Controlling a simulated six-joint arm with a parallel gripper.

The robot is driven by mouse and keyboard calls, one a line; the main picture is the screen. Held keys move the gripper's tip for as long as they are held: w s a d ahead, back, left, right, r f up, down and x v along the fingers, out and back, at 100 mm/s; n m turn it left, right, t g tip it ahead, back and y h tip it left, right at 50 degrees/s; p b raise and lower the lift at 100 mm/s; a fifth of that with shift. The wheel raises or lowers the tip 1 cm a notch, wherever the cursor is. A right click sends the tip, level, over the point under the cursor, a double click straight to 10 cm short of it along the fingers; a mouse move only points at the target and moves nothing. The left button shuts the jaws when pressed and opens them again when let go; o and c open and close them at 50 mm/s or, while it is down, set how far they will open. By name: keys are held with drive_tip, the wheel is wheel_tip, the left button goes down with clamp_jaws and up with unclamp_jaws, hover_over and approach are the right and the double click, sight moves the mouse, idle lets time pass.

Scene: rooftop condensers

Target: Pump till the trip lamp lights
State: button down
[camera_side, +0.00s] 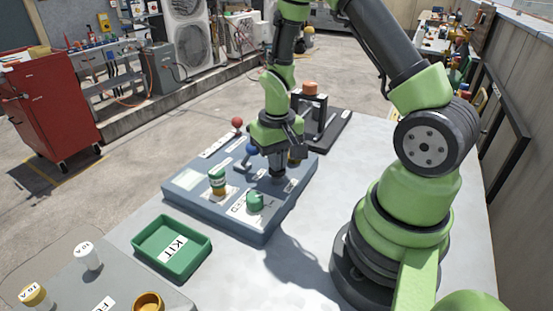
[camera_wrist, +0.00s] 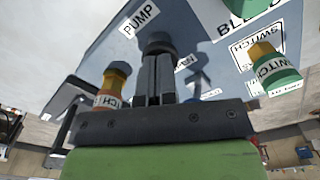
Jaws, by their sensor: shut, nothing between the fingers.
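A blue-grey panel (camera_side: 190,198) lies on the table with several controls on it. My gripper (camera_side: 278,174) points down over its right part, fingers closed and empty. In the wrist view the fingertips (camera_wrist: 155,58) are at a dark round pump knob (camera_wrist: 157,42) beside the PUMP label (camera_wrist: 138,19). I cannot tell whether they touch it or how far it is pressed. A green-and-amber switch (camera_side: 217,181) and a green bleed knob (camera_side: 255,201) stand on the near part. An orange switch (camera_wrist: 113,83) stands beside the fingers. I cannot make out which part is the trip lamp, nor whether it is lit.
Levers with a blue ball (camera_side: 251,148) and a red ball (camera_side: 237,122) stand behind my gripper's left. A black stand with an orange top (camera_side: 310,88) is behind it. A green KIT tray (camera_side: 142,247) lies front left, near a white cylinder (camera_side: 88,256).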

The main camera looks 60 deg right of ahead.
drive_tip(key=shift+r, duration=2.2)
drive_tip(key=shift+f, duration=0.35)
drive_tip(key=shift+r, duration=0.35)
idle(0.9)
drive_tip(key=shift+f, duration=0.1)
idle(0.5)
idle(2.3)
idle(0.5)
